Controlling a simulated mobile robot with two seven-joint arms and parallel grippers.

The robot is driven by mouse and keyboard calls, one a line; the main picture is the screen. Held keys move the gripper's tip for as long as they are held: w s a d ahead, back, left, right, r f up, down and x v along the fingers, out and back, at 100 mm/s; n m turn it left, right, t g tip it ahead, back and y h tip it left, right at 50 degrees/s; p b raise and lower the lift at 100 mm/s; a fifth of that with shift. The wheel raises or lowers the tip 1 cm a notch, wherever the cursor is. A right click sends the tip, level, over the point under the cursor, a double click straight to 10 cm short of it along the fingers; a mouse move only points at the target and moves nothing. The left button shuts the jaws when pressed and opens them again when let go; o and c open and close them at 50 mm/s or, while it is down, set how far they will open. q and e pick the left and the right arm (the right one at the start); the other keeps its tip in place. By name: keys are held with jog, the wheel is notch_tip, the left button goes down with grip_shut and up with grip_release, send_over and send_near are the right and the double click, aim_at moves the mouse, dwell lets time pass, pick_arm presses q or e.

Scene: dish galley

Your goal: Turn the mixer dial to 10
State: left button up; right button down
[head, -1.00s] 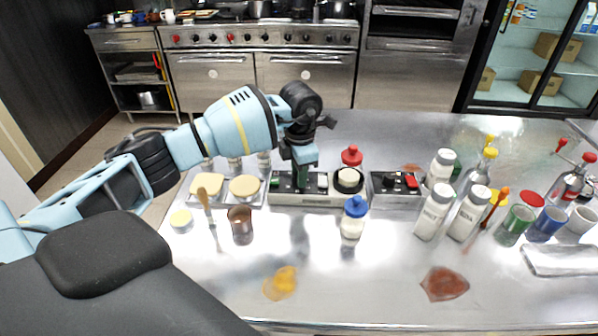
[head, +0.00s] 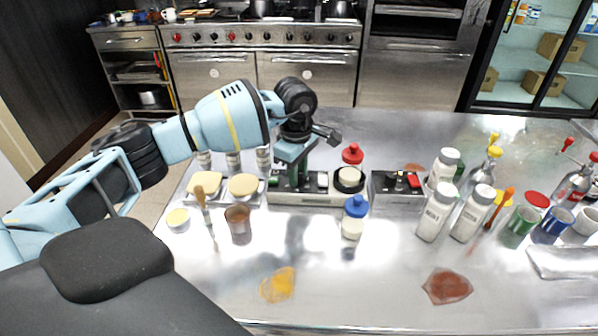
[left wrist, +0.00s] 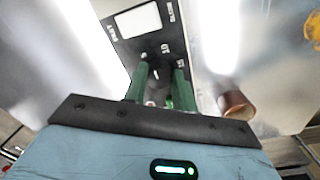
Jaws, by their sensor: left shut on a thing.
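A low grey unit with a black top panel (head: 318,182) stands on the steel counter, left of centre, in the head view. The left wrist view shows its black panel (left wrist: 125,30) close up, with a white area and small white markings I cannot read surely. My left gripper (head: 290,178) points down onto the left part of this panel. Its green fingers (left wrist: 158,88) are shut on the small dark dial (left wrist: 151,76), which is mostly hidden between them. The dial's setting cannot be read. My right gripper is not in view.
A red-capped bottle (head: 352,156), a blue-capped bottle (head: 355,208) and a brown cup (head: 238,224) stand near the unit. A box with a red button (head: 414,181) is to its right. Yellow (head: 279,284) and red (head: 447,286) spills lie on the front counter.

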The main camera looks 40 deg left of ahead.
pick_arm(q)
jog(key=m, duration=0.4)
jog(key=shift+b, duration=0.35)
jog(key=shift+m, duration=1.1)
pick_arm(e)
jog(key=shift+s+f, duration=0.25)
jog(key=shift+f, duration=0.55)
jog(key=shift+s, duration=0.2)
pick_arm(q)
jog(key=o, duration=1)
jog(key=r, duration=0.7)
jog(key=shift+s+a+r+b, duration=0.1)
jog(key=shift+s+r+b, duration=0.1)
jog(key=shift+r+b, duration=0.15)
jog(key=shift+r, duration=0.1)
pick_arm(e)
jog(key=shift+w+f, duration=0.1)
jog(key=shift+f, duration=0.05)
